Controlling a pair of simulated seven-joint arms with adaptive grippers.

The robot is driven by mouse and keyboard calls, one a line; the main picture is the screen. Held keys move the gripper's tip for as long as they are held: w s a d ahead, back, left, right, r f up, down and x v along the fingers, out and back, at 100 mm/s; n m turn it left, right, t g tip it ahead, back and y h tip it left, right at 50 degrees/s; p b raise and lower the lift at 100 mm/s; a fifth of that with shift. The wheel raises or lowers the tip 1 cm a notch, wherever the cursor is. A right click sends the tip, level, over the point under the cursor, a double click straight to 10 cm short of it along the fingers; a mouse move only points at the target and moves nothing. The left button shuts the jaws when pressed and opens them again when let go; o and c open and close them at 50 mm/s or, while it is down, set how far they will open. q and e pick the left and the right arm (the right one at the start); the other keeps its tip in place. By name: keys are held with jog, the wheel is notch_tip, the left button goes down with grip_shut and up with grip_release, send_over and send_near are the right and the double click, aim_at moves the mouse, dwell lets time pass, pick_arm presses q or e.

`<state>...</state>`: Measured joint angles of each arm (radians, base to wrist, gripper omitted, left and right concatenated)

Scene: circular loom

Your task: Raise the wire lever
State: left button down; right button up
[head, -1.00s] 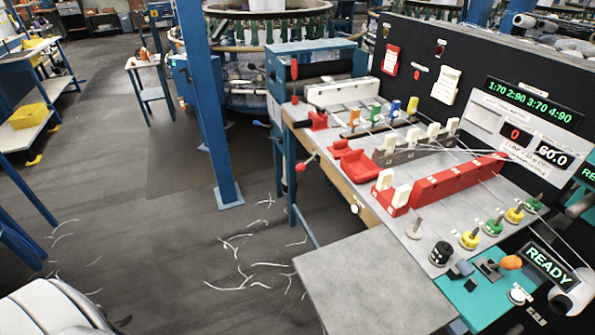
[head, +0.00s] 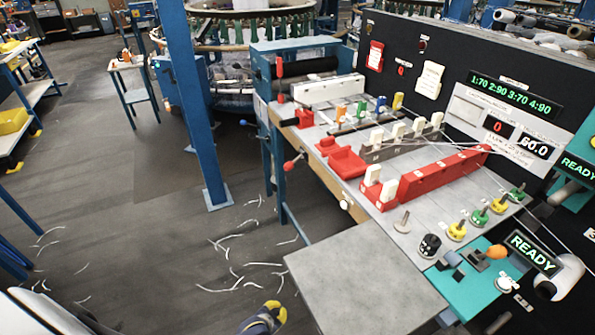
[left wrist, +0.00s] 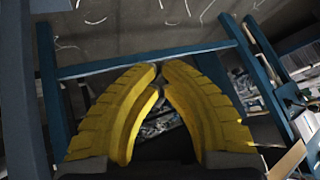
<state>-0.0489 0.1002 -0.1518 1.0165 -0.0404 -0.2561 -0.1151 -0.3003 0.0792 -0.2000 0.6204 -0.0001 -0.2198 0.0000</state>
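Several levers show in the head view, and I cannot tell by label which is the wire lever. A red-handled lever (head: 280,68) stands upright at the left end of the blue roller frame. A red-knobbed lever (head: 291,163) sticks out from the bench's front side. My left gripper (head: 270,312) shows as yellow fingertips at the bottom of the head view, apart from all levers. In the left wrist view its yellow fingers (left wrist: 160,68) come together at the tips, with nothing held. My right gripper is not in view.
The bench (head: 410,207) carries red blocks (head: 435,175), coloured pegs and knobs. A grey plate (head: 360,280) juts out in front of it. A blue post (head: 190,110) stands left of the bench. Floor (head: 130,230) with loose pale threads is open.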

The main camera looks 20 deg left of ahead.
aim_at(294, 162)
pick_arm(q)
jog(key=w+r+m+t, duration=0.2)
jog(key=w+r+t, duration=0.2)
jog(key=w+r, duration=1.05)
jog(key=w+r+m+t, duration=0.1)
jog(key=w+r+m, duration=0.1)
jog(key=r, duration=0.8)
jog(key=w+r+m+t, duration=0.2)
jog(key=w+r+m, duration=0.1)
jog(key=r, duration=0.7)
jog(key=w+r+m+t, duration=0.2)
jog(key=r+m, duration=0.1)
jog(key=r, duration=0.8)
jog(key=shift+w+a+y, duration=0.15)
jog(key=shift+w+y, duration=0.1)
jog(key=shift+y, duration=0.05)
jog(key=shift+w, duration=0.15)
jog(key=w+a+f, duration=0.1)
jog(key=w+a, duration=0.3)
jog(key=w, duration=0.6)
jog(key=shift+w+f, duration=0.2)
jog(key=shift+w, duration=0.1)
